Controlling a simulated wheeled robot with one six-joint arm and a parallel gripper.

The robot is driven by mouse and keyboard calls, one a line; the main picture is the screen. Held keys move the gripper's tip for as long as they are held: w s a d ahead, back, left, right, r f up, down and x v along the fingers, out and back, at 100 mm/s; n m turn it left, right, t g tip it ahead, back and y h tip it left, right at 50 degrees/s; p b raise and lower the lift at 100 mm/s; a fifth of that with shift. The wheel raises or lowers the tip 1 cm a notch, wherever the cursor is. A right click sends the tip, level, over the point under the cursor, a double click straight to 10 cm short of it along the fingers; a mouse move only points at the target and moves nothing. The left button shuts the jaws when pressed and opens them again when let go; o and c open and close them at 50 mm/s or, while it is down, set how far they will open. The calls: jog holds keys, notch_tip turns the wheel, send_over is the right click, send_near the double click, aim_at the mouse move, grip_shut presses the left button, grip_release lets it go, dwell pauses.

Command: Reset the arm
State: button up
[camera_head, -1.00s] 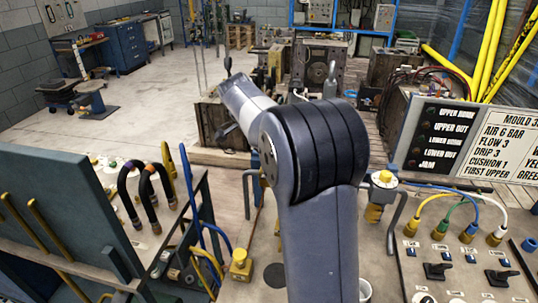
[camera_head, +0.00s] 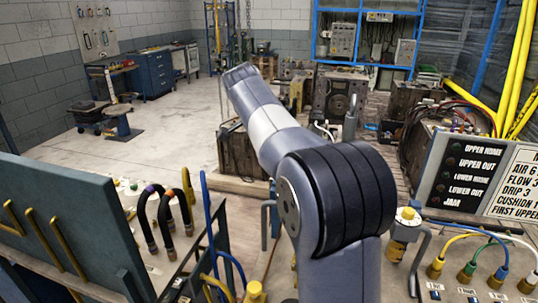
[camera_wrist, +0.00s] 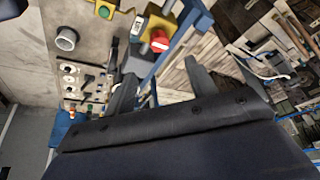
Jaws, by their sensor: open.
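My arm (camera_head: 335,200) rises through the middle of the head view. Its forward link (camera_head: 262,115) points away and up to the left. My gripper itself cannot be made out in that view. In the wrist view my gripper (camera_wrist: 158,84) shows two dark fingers standing well apart, with nothing held between them. Behind the fingers are a yellow box with a red knob (camera_wrist: 159,41) and wooden blocks. I cannot tell how far the fingers are from these.
A green-grey panel (camera_head: 62,220) with yellow bars and black hoses stands at left. A lamp board (camera_head: 465,172) and coloured cables are at right. Heavy mould blocks (camera_head: 338,97) and a blue rack stand behind. Open floor (camera_head: 165,125) lies at back left.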

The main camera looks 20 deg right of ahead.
jog(key=x, duration=1)
jog(key=shift+d+f+p, duration=0.1)
jog(key=shift+f+p, duration=0.25)
